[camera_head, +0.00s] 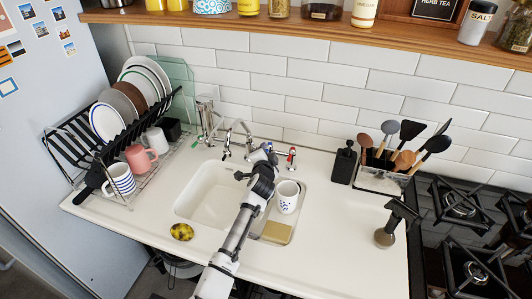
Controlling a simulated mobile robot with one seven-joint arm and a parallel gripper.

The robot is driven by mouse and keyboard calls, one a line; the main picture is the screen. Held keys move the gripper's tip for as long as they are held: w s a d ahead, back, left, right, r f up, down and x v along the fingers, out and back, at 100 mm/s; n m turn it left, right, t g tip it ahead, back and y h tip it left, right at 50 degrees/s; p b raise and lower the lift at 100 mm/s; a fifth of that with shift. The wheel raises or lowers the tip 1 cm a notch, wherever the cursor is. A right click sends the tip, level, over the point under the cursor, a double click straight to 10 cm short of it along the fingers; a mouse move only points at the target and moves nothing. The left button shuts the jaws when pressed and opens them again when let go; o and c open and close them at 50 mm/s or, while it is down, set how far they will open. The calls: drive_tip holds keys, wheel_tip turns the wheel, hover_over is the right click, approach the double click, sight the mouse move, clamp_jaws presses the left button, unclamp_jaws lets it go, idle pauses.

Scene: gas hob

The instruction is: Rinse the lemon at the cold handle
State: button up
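The lemon (182,231), yellow with dark patches, lies on the white counter at the front left, outside the sink (205,196). The chrome tap (232,135) stands behind the basin, its spout over the back of it. A handle with a red mark (292,158) stands right of the tap. A small blue patch (267,147) shows at the end of my arm; I cannot tell whether it marks the cold handle. My gripper (262,156) is beside the tap's base, far from the lemon. My own wrist hides its fingers and any contact. No water is visible.
A white patterned mug (287,197) and a sponge (276,232) sit in the small right basin. A full dish rack (128,165) stands left. A utensil holder (382,180), dark bottle (343,163) and hob (465,205) are right.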

clamp_jaws()
drive_tip(key=shift+s+d+f+n+y+b, duration=0.15)
drive_tip(key=shift+d+n+y+b, duration=0.4)
drive_tip(key=shift+b, duration=0.5)
drive_tip(key=shift+r+n+y+b, duration=0.2)
drive_tip(key=shift+n+y+b, duration=0.55)
drive_tip(key=shift+y, duration=0.4)
drive_tip(key=shift+o, duration=0.3)
unclamp_jaws()
drive_tip(key=shift+r, duration=0.1)
wheel_tip(320, 180, up, 20)
drive_tip(key=b, duration=0.3)
drive_tip(key=shift+b, duration=0.4)
